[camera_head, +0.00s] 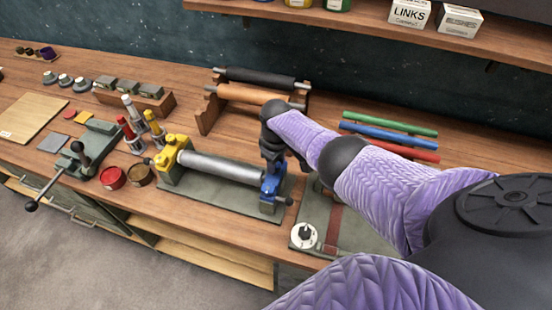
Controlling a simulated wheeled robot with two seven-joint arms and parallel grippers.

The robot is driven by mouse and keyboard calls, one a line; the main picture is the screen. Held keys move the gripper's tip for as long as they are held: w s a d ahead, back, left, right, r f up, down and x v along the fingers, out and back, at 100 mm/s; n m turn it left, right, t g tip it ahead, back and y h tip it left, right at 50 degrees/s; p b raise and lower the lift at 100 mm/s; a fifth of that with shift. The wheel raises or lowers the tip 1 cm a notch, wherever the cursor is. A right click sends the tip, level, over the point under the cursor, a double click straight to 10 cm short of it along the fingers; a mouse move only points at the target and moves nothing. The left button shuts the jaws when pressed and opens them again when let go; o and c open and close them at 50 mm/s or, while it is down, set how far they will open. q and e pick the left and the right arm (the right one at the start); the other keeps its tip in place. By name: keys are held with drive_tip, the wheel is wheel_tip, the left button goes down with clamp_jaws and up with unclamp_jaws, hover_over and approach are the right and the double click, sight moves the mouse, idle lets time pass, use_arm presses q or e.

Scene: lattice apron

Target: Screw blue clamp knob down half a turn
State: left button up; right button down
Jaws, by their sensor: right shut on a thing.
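The blue clamp (271,187) stands at the right end of a grey metal roller (221,167). My right gripper (273,163) reaches down from above onto the top of this clamp, its black wrist just over it. It is shut on the blue clamp knob, which is mostly hidden by the gripper. A matching yellow clamp (170,154) holds the roller's left end. Roller and clamps sit on a grey-green base plate (215,196). My left gripper is not in view.
To the left are red and yellow bottles (127,134), small tins (112,177) and a lever press (88,148). Behind is a rack with an orange roller (245,94). Coloured rods (385,134) lie behind my right arm. A white dial (304,236) is near the front edge.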

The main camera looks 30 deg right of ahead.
drive_tip(key=m, duration=0.3)
drive_tip(key=shift+m, duration=0.4)
drive_tip(key=m+p, duration=0.1)
drive_tip(key=m, duration=0.7)
drive_tip(key=shift+m, duration=2)
drive_tip(key=shift+w, duration=0.1)
drive_tip(key=shift+c, duration=1.7)
unclamp_jaws()
drive_tip(key=shift+r, duration=0.1)
